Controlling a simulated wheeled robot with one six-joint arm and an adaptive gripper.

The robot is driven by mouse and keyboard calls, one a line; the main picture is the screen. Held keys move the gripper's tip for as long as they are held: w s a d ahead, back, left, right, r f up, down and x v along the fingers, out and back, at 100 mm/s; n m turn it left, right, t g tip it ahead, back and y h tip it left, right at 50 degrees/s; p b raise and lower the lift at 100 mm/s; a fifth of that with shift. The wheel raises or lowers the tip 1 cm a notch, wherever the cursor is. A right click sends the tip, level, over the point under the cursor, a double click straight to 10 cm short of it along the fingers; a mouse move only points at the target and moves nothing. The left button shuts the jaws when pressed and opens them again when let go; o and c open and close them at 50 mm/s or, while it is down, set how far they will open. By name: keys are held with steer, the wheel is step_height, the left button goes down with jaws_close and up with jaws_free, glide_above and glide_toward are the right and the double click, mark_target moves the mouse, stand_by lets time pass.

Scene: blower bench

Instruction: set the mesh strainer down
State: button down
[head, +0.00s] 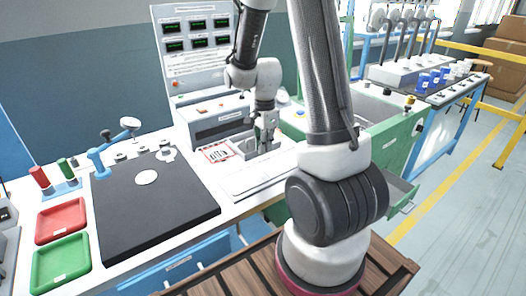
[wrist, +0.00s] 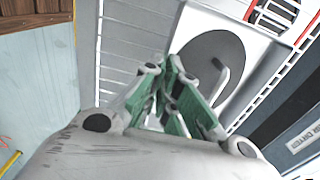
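My gripper (head: 265,143) is low over the white bench, in front of the instrument panel. In the wrist view its green-padded fingers (wrist: 173,68) come close together at the edge of a dark grey round disc, which I take to be the mesh strainer (wrist: 212,60). A pale bent rod crosses the disc. The fingers hide part of its left side, and the exact grip point is hard to see. I cannot tell whether the disc touches the white surface behind it. In the head view I cannot make out the strainer clearly around the gripper.
A black mat (head: 150,205) with a white disc lies to the left. A red tray (head: 62,220) and a green tray (head: 61,263) stand farther left. The instrument panel (head: 196,50) rises behind the gripper. A green cabinet (head: 385,150) stands to the right, with blue cups (head: 424,80) beyond.

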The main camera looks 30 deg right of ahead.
steer(key=shift+f, duration=1.15)
steer(key=shift+f, duration=0.1)
steer(key=c, duration=1.6)
jaws_free()
steer(key=shift+c, duration=0.2)
step_height(320, 180, up, 12)
steer(key=s+a+r+n+t, duration=0.2)
steer(key=s+r+n, duration=0.4)
steer(key=s+n, duration=0.2)
steer(key=s+a+r+n+t, duration=0.2)
steer(key=s+a+r+n, duration=0.1)
steer(key=s+r+n, duration=0.4)
steer(key=s+n, duration=0.2)
steer(key=s, duration=0.1)
steer(key=shift+s+n, duration=0.25)
steer(key=shift+n, duration=0.05)
